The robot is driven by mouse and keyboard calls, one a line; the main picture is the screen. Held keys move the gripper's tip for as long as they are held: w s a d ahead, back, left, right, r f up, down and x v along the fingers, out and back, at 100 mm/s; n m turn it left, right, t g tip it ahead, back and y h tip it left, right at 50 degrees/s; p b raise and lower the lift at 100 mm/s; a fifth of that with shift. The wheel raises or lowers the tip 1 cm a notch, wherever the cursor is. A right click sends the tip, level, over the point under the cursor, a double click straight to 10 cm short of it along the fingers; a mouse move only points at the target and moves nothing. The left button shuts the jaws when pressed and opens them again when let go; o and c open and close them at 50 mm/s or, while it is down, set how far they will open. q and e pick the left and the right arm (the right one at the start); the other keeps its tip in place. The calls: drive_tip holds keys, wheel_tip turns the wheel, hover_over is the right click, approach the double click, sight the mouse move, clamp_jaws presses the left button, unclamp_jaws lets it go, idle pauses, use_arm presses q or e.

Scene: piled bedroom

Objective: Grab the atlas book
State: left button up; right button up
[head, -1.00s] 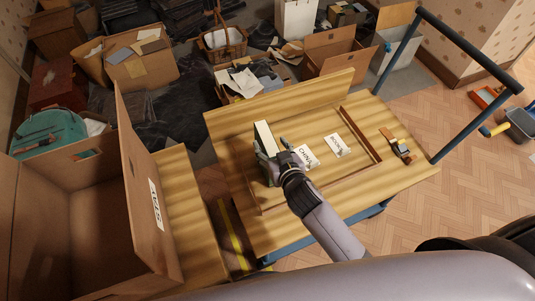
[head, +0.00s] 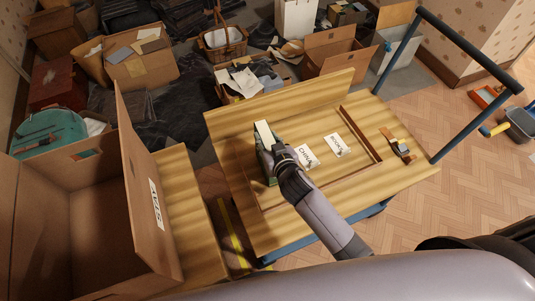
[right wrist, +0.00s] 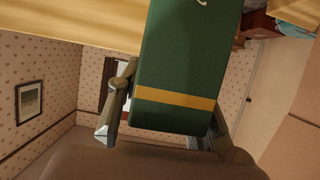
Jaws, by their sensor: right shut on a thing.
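The atlas book (head: 266,166) is dark green with pale page edges, and stands on the wooden trolley top near its left side. In the right wrist view the green cover (right wrist: 180,60) with a gold band fills the space between my fingers. My right gripper (head: 277,154) is shut on the book, with one finger (right wrist: 120,100) showing to the left of it and the other partly hidden at its lower right. I cannot tell whether the book's bottom touches the trolley. My left gripper is not in view.
The trolley top (head: 300,216) bears a CHINA card (head: 307,158), another lettered card (head: 337,145) and a strapped item (head: 398,146). A large open box (head: 160,240) stands at left. Boxes and a basket (head: 222,42) crowd the back.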

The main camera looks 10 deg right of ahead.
clamp_jaws()
idle(0.3)
drive_tip(key=shift+w+r, duration=0.1)
drive_tip(key=shift+r, duration=0.05)
